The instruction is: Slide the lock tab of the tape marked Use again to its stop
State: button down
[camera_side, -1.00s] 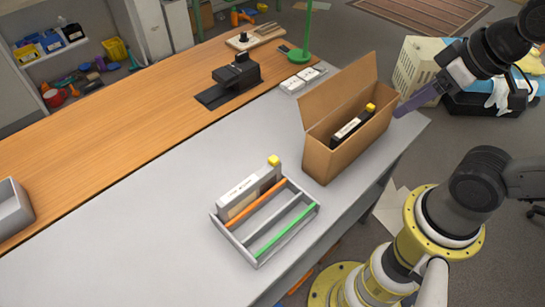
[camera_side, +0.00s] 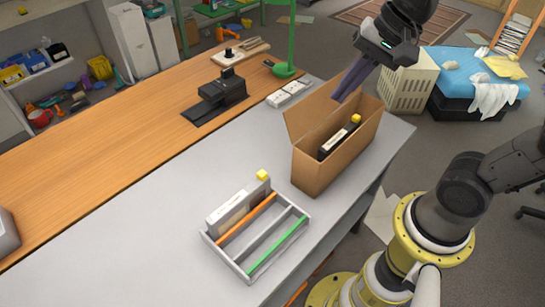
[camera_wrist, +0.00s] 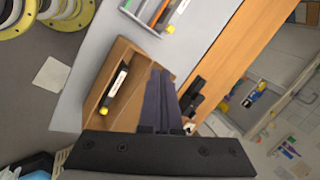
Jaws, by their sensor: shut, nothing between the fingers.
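A black tape with a white label (camera_side: 333,145) lies in the open cardboard box (camera_side: 318,175); its yellow tab (camera_side: 356,118) is at the far end. It also shows in the wrist view (camera_wrist: 116,84). A pale tape (camera_side: 232,207) with a yellow tab (camera_side: 262,175) stands in the grey rack (camera_side: 250,277). The writing on both labels is too small to read, so I cannot tell which says Use again. My gripper (camera_side: 340,96) is shut and empty, its purple fingers above the box's back right part, apart from both tapes.
The box's raised flap (camera_side: 310,108) stands on its back side. The rack has an orange divider (camera_side: 247,220) and a green strip (camera_side: 276,247). A black device (camera_side: 215,95) and white blocks (camera_side: 288,93) sit farther back. The grey tabletop (camera_side: 120,240) left of the rack is clear.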

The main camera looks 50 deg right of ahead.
jog(key=w+a+f+m+g+y, duration=0.1)
jog(key=w+a+f+m+g, duration=0.1)
jog(key=w+f+m, duration=0.45)
jog(key=g, duration=0.2)
send_near(262, 175)
jog(key=d+r, duration=0.2)
jog(key=d, duration=0.3)
jog(key=shift+w+a+r+y, duration=0.15)
jog(key=shift+w+a+y, duration=0.1)
jog(key=shift+y, duration=0.15)
jog(key=x, duration=1)
jog(key=shift+s+d, duration=0.1)
